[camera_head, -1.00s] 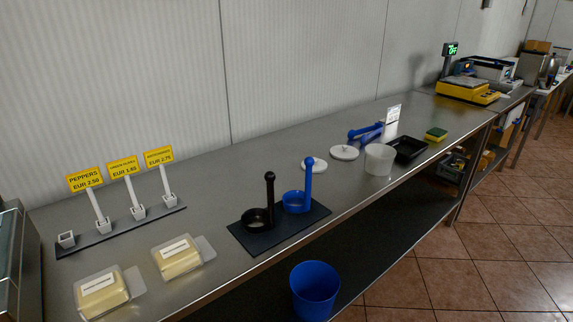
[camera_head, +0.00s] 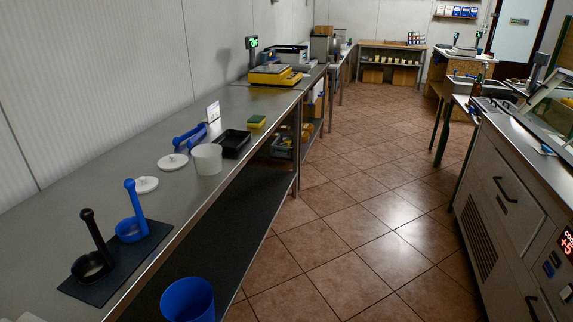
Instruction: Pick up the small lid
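Two round white lids lie flat on the steel counter (camera_head: 60,185). One lid (camera_head: 146,185) is beside the blue ladle. The other lid (camera_head: 173,161) is farther back, left of a white tub (camera_head: 207,158). The nearer one looks slightly smaller, but I cannot tell for sure which is the small lid. Neither of my grippers shows in the head view.
A black ladle (camera_head: 88,264) and a blue ladle (camera_head: 131,229) stand on a dark mat (camera_head: 112,288). A black tray (camera_head: 234,142), a sponge (camera_head: 256,121) and a yellow scale (camera_head: 270,75) are farther along. A blue bin (camera_head: 188,300) is below. The tiled aisle is clear.

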